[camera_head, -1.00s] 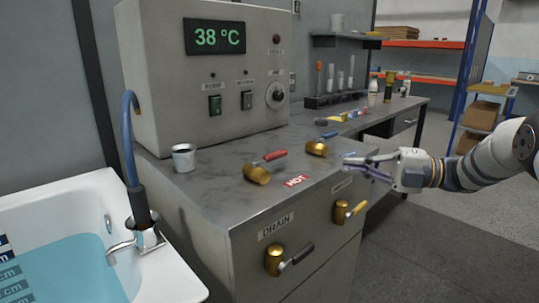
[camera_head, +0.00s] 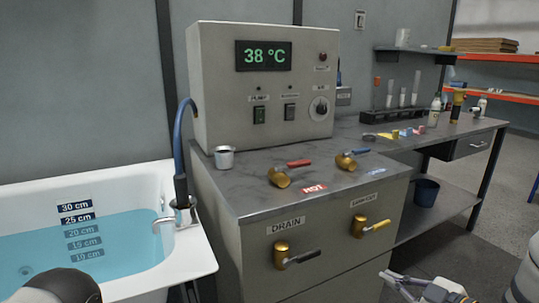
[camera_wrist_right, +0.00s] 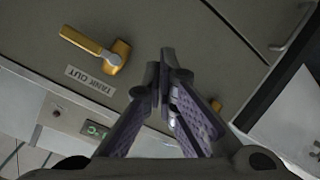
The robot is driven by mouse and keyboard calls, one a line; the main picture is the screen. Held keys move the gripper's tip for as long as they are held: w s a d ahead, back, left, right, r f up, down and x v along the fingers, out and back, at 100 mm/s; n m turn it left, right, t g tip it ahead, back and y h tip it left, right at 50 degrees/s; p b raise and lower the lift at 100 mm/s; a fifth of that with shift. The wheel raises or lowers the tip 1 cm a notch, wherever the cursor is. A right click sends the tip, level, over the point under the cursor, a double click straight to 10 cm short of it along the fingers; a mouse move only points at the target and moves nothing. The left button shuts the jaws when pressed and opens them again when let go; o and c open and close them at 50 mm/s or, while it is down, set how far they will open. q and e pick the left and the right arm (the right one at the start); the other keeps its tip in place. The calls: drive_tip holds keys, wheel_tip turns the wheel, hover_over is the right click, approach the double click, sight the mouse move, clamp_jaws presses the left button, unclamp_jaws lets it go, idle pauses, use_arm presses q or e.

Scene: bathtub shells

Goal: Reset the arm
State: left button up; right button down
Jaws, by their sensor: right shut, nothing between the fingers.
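My right gripper (camera_head: 385,276) is low at the right of the head view, in front of the cabinet, with its fingers shut and empty. In the right wrist view, the purple-padded fingers (camera_wrist_right: 168,75) meet at their tips, apart from a yellow-handled brass valve (camera_wrist_right: 98,50) labelled TANK OUT. That valve also shows on the cabinet front in the head view (camera_head: 371,226). A dark rounded part of my own body is at the lower left of the head view. My left gripper is not in view.
A bathtub (camera_head: 190,262) with water stands left of the cabinet. The DRAIN valve (camera_head: 290,255) has a black handle. The worktop holds a red-handled valve (camera_head: 285,174), a blue-handled valve (camera_head: 349,160) and a metal cup (camera_head: 224,157). A bucket (camera_head: 426,191) stands under the bench.

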drive_tip(key=s+a+f+m+g+h+p, duration=0.1)
drive_tip(key=s+a+f+m+g+h, duration=0.2)
drive_tip(key=s+f, duration=0.55)
drive_tip(key=s+a+f+m+g+h, duration=0.1)
drive_tip(key=s+f+m+g, duration=0.35)
drive_tip(key=s, duration=0.75)
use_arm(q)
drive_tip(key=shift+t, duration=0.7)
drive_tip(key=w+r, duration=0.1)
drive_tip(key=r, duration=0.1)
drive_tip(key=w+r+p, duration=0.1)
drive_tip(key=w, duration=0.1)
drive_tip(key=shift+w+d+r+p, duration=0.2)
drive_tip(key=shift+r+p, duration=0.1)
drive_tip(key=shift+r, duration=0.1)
use_arm(e)
drive_tip(key=s+a+m+g+h, duration=0.1)
drive_tip(key=s+m+g, duration=0.4)
drive_tip(key=s, duration=2.3)
drive_tip(key=g+h, duration=0.1)
drive_tip(key=g, duration=0.2)
drive_tip(key=shift+s+h, duration=0.3)
drive_tip(key=shift+h, duration=0.1)
drive_tip(key=shift+w+m, duration=0.15)
drive_tip(key=shift+m, duration=0.1)
